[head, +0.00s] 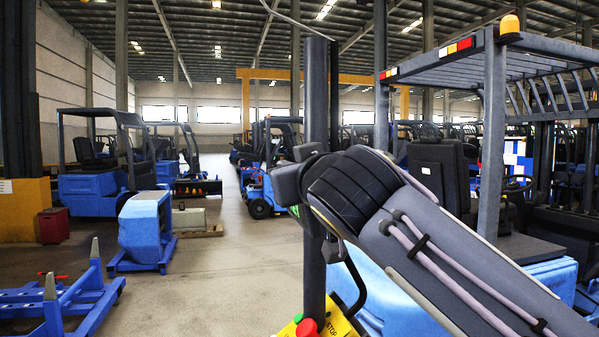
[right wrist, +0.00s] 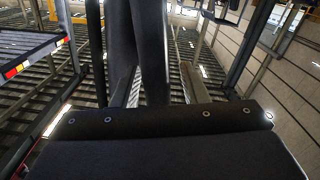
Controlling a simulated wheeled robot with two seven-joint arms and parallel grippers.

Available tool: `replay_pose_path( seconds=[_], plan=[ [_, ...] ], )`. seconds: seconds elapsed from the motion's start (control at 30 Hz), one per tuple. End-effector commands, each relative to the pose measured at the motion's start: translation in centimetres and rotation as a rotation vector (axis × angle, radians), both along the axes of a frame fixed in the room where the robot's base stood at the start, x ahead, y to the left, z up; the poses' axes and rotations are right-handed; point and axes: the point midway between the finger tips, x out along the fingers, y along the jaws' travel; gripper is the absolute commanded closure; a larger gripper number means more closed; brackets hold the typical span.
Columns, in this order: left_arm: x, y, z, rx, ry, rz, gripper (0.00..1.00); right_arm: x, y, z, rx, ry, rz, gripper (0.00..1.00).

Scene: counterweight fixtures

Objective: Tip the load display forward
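I cannot clearly pick out the load display in either view. In the head view my right arm crosses from the lower right and hides part of a dark upright post (head: 319,100). A yellow panel (head: 340,320) with red and green buttons shows low at the post. My right gripper (right wrist: 165,78) shows in the right wrist view, its two fingers apart and pointing upward in the picture. A dark, post-like thing (right wrist: 149,40) stands beside and partly across the left finger; I cannot tell whether they touch. My left gripper is out of view.
A blue forklift (head: 485,130) with an overhead guard stands close on the right. A blue cabinet-like block (head: 145,228) and a blue frame with pegs (head: 75,300) stand on the left. The floor (head: 235,265) between them and the post is clear.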

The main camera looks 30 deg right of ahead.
Motion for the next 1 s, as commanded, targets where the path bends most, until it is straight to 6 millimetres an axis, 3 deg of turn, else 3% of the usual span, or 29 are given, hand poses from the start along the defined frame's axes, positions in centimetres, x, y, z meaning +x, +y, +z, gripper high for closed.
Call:
replay_pose_path(
  seconds=[0.23, 0.63, 1.0],
  plan=[
    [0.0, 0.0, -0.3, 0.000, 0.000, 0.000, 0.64, -0.8, 0.1, 0.0, 0.001, -0.003, 0.001, 0.60],
    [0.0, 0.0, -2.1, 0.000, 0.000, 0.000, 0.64, -6.8, 1.6, -0.1, 0.001, -0.002, 0.000, 0.60],
    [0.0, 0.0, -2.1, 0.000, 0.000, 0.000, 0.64, -7.6, 1.8, 0.0, 0.001, 0.000, 0.000, 0.60]
  ],
)
